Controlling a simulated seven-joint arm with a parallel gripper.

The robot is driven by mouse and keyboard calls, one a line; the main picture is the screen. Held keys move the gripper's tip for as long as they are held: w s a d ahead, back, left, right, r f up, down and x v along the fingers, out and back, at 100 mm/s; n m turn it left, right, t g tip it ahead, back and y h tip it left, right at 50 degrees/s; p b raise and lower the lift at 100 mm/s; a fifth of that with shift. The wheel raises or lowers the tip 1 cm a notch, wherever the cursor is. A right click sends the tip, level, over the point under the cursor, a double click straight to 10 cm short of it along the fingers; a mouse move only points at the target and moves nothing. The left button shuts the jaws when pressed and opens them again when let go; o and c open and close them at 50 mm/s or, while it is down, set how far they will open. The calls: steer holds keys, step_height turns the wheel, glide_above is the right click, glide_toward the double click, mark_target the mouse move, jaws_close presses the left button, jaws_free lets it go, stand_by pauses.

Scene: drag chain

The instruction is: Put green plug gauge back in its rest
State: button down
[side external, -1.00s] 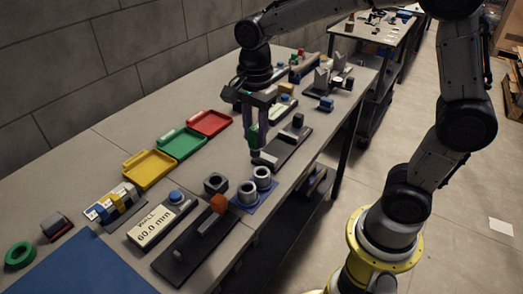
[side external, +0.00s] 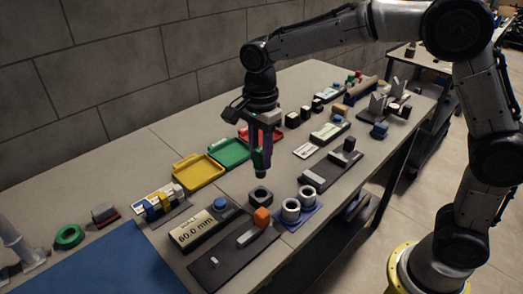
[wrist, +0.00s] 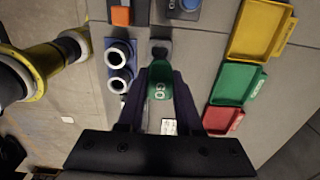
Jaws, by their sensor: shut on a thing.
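The green plug gauge (side external: 260,159) hangs upright between the fingers of my gripper (side external: 262,143), its dark end pointing down. In the wrist view the gauge (wrist: 159,88) shows its green body with a pale marking, and my gripper (wrist: 160,100) is shut on it. A small dark block with a round opening (side external: 260,196) stands on the table just below the gauge's lower end. A gap shows between them in the side view. In the wrist view the gauge's end overlaps the block's area, so their alignment is hard to judge. I cannot tell for certain that this block is the rest.
A blue pad (side external: 310,217) with two grey rings is close right of the block. A dark plate with an orange block (side external: 262,216) and the 60.0 mm stand (side external: 197,231) lie in front. Yellow (side external: 185,181), green (side external: 214,151) and red trays lie behind.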

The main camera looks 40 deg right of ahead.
mark_target(261, 170)
steer(key=shift+f, duration=2.3)
steer(key=shift+f, duration=2.1)
stand_by(0.4)
steer(key=shift+c, duration=2.4)
jaws_free()
step_height(261, 170, up, 14)
steer(key=shift+f, duration=0.1)
